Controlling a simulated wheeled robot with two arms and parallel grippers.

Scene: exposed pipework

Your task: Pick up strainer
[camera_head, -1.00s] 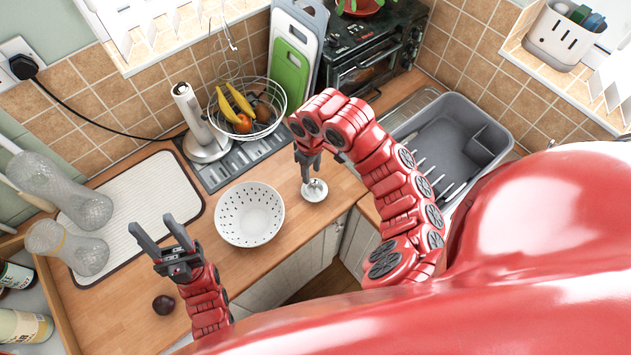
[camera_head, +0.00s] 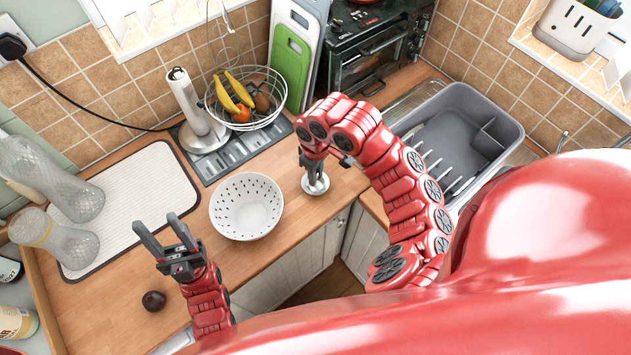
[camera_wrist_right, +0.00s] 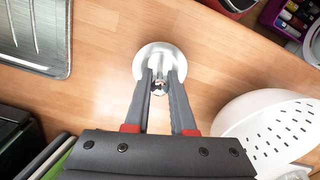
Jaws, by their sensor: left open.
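The small round metal strainer (camera_head: 316,185) sits on the wooden counter, right of the white colander. In the right wrist view its shiny disc (camera_wrist_right: 157,56) lies just past my fingertips. My right gripper (camera_head: 314,172) points down over it, and its fingers are close together. In the wrist view this gripper (camera_wrist_right: 159,80) has one finger on each side of the strainer's small central knob and appears closed on it. Whether the disc touches the counter is hard to tell. My left gripper (camera_head: 162,232) is open and empty above the counter, left of the colander.
The white perforated colander (camera_head: 246,206) stands close to the strainer. Behind are a fruit basket (camera_head: 272,108) and a paper-towel holder (camera_head: 196,115). A grey dish tub (camera_head: 465,125) is at right.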

